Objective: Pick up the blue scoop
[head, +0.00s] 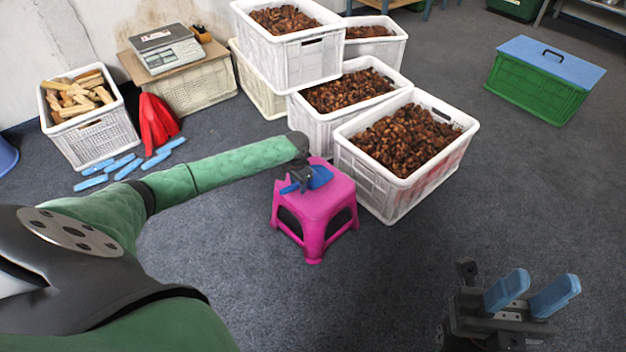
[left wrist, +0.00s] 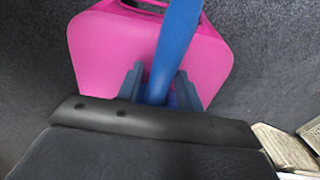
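The blue scoop (head: 321,177) is at the top of the pink stool (head: 317,204) in the head view. My left gripper (head: 300,182) is low over the stool and partly covers the scoop. In the left wrist view a long blue part of the scoop (left wrist: 177,38) runs down between the two fingers of my left gripper (left wrist: 160,78). The fingers stand on either side of it, with a gap visible on the left side, so the gripper looks open around it. My right gripper (head: 531,292) is open and empty at the lower right, away from the stool.
White crates of chestnuts (head: 375,190) stand right behind and beside the stool. A crate of wood pieces (head: 98,138), a red object (head: 156,122) and several blue items (head: 92,183) are at left. A green box (head: 533,95) is at far right. The floor in front is clear.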

